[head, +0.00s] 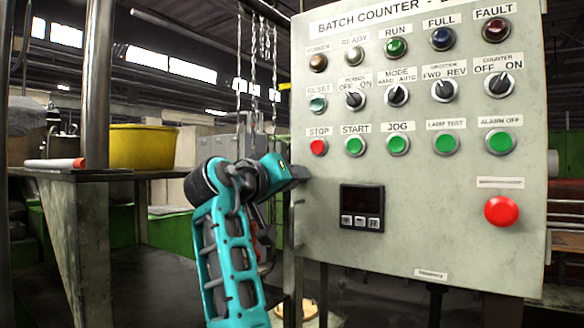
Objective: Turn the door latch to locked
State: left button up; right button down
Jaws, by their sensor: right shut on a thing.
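The grey control cabinet door (430,240) faces me on the right, labelled as a batch counter. My right gripper (300,173), on my teal and black arm, is at the door's left edge, below the STOP button. It is shut on the door latch there. The gripper covers the latch, so I cannot tell which way it is turned. My left gripper is not in view.
The door carries lamps, selector switches, green buttons, a black display (361,208) and a red mushroom button (501,211). On the left, a yellow tub (143,148) stands on a dark metal table (85,173). Chains (254,60) hang behind.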

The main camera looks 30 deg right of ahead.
jog(key=n+p, duration=0.2)
jog(key=shift+r+n, duration=0.2)
jog(key=shift+n, duration=0.2)
jog(key=shift+n+p, duration=0.4)
jog(key=shift+n, duration=0.5)
jog(key=n, duration=0.2)
jog(key=shift+f+n, duration=0.1)
jog(key=shift+n, duration=0.2)
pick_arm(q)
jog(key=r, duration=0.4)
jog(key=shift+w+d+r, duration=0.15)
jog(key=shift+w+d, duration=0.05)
pick_arm(e)
jog(key=n, duration=0.4)
jog(key=shift+n, duration=0.3)
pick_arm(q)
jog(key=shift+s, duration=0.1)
pick_arm(e)
jog(key=c, duration=0.9)
grip_release()
